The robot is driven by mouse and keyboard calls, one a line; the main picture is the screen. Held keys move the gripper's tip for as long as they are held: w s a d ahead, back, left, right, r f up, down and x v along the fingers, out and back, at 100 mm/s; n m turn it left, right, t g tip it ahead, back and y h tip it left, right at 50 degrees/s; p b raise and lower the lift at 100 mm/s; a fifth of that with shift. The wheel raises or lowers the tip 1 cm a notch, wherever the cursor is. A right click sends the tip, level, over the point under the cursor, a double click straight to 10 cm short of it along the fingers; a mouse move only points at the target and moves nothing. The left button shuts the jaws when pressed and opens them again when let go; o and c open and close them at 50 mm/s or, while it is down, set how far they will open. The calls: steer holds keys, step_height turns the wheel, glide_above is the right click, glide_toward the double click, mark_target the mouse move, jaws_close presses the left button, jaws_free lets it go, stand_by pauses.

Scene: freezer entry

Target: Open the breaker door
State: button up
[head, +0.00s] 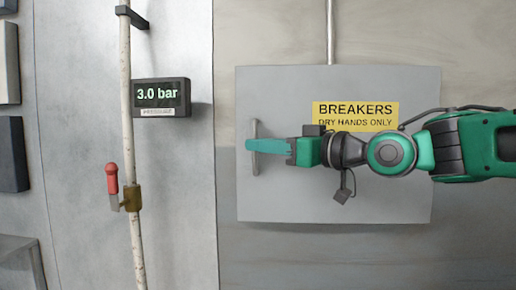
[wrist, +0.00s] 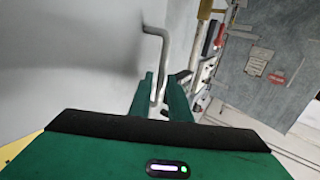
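The breaker door (head: 290,195) is a flat grey panel with a yellow "BREAKERS DRY HANDS ONLY" label (head: 355,115). It looks shut against the wall. Its upright grey bar handle (head: 255,128) is near the panel's left edge. My gripper (head: 252,146) reaches in from the right, its teal fingers across the middle of the handle. In the wrist view the bent handle (wrist: 164,52) runs down between the two green fingers (wrist: 160,92). A small gap seems to show beside the bar, so the fingers look open around it. Contact with the bar is hard to tell.
Left of the door, a pale vertical pipe (head: 127,75) carries a red-handled valve (head: 112,178) and a "3.0 bar" pressure display (head: 161,97). A thin conduit (head: 330,35) runs above the door.

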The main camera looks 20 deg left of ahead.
steer(key=shift+x, duration=1.15)
jaws_close()
steer(key=shift+s, duration=0.1)
